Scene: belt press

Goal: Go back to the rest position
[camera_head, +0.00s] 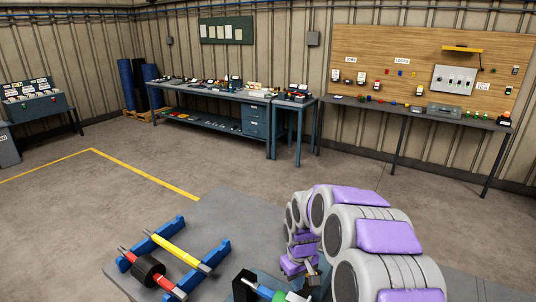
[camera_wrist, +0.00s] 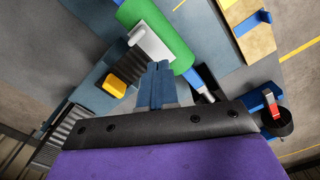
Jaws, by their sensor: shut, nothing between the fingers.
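My arm, grey with purple pads, curves down at the lower right of the head view. In the wrist view my gripper (camera_wrist: 160,72) has its two blue-grey fingers together with nothing between them. A green roller (camera_wrist: 153,28) lies just beyond the fingertips in that view. Whether the fingers touch it cannot be told. The green roller also shows in part at the bottom edge of the head view (camera_head: 279,296). In the head view the fingers are not clearly seen, being hidden by my arm.
A grey table (camera_head: 232,213) bears blue rails (camera_head: 170,233) holding a yellow bar (camera_head: 180,252) and a red shaft with a black roller (camera_head: 149,269). A yellow block (camera_wrist: 125,83) lies left of my fingers in the wrist view. Workbenches (camera_head: 215,92) line the far wall; open floor lies between.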

